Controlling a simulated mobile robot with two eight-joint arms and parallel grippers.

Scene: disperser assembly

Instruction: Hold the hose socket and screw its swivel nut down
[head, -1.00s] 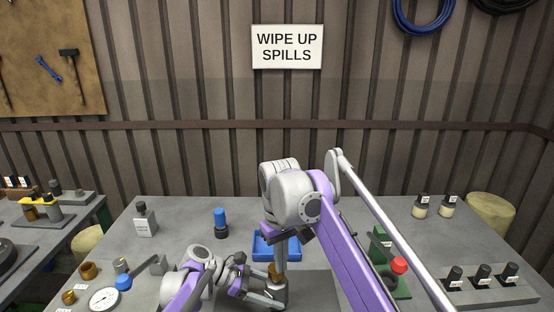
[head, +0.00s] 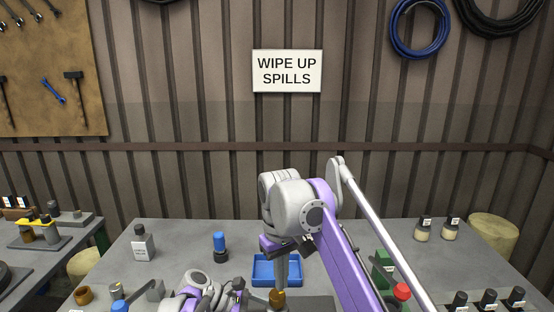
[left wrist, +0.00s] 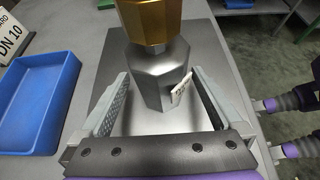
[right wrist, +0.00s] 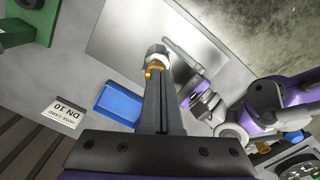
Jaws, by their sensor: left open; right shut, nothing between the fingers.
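The steel hexagonal hose socket (left wrist: 150,85) stands on a grey plate in the left wrist view, with a small white tag on its side. The brass swivel nut (left wrist: 150,20) sits at its upper end, cut by the frame edge. My left gripper (left wrist: 160,95) is open, one finger on each side of the socket, with visible gaps. My right gripper (right wrist: 158,88) is shut and empty; its tips are close by the brass nut (right wrist: 152,71), and I cannot tell whether they touch. In the head view the right gripper (head: 281,286) points down above the nut (head: 277,298).
A blue tray (head: 277,283) lies behind the work spot, with a blue-capped bottle (head: 220,247) to its left. A green stand (head: 383,270) and a red knob (head: 402,291) are right of my right arm. Black-capped bottles (head: 488,300) line the right front.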

